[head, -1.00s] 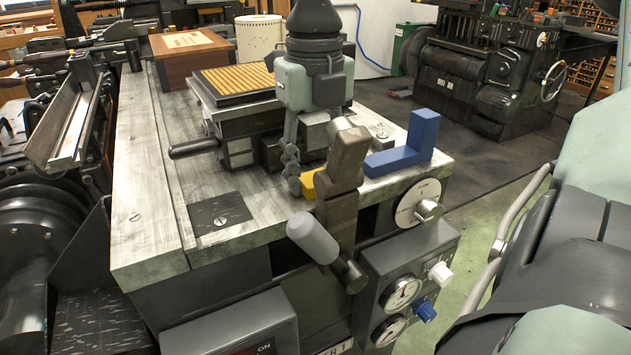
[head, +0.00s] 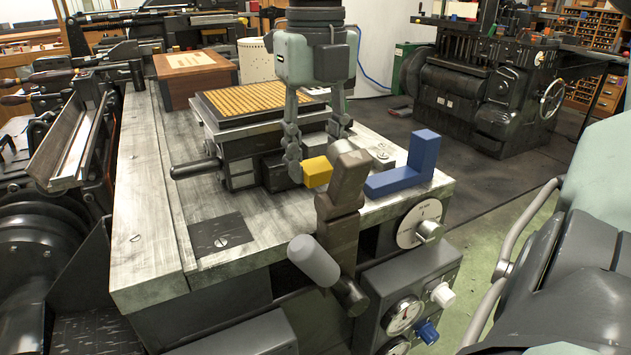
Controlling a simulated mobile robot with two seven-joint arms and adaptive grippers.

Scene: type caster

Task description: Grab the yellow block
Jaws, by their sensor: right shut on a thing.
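The yellow block (head: 317,172) is held between the fingers of my right gripper (head: 316,160), which hangs down from the top of the head view. The gripper is shut on the block. The block appears a little above the metal machine table (head: 150,240). A brown upright post (head: 342,195) of the machine stands in front and hides part of the block's right side and part of the right finger. My left gripper is not in view.
A blue L-shaped block (head: 410,170) lies on the table right of the post. A black box with a yellow ribbed top (head: 262,100) stands behind the gripper. A wooden box (head: 193,75) sits at the back left. The table's left part is mostly clear.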

